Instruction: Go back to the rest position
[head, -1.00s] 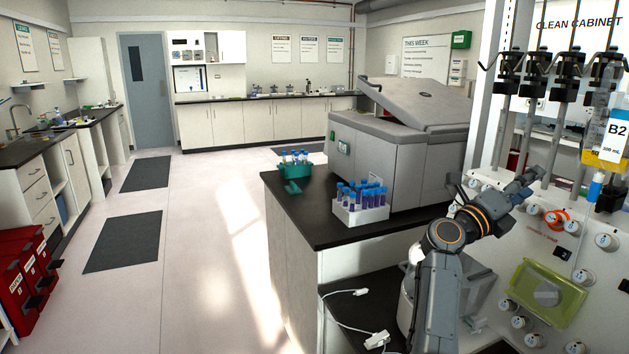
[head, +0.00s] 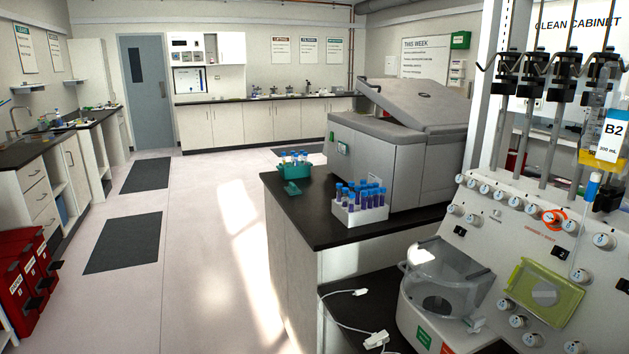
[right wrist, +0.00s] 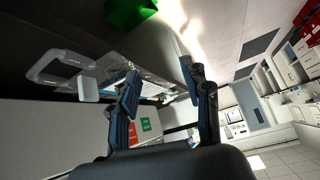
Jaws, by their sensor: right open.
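My right gripper (right wrist: 165,95) shows in the right wrist view, with its two fingers apart and nothing seen between them. A clear plastic part (right wrist: 60,68) lies beyond the fingers at the left of that view. Neither of my arms shows in the head view. The white cell processor (head: 485,232) stands at the right there, with rows of white knobs and an orange ring around one knob (head: 553,217). A bag labelled B2 (head: 611,135) hangs at its right edge. My left gripper is in no view.
A dark-topped bench (head: 305,222) holds a white rack of blue-capped tubes (head: 361,214), a green rack (head: 294,170) and a large grey machine (head: 385,160). White cables lie on the lower shelf. Red bins (head: 24,275) stand at the far left. The floor between is clear.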

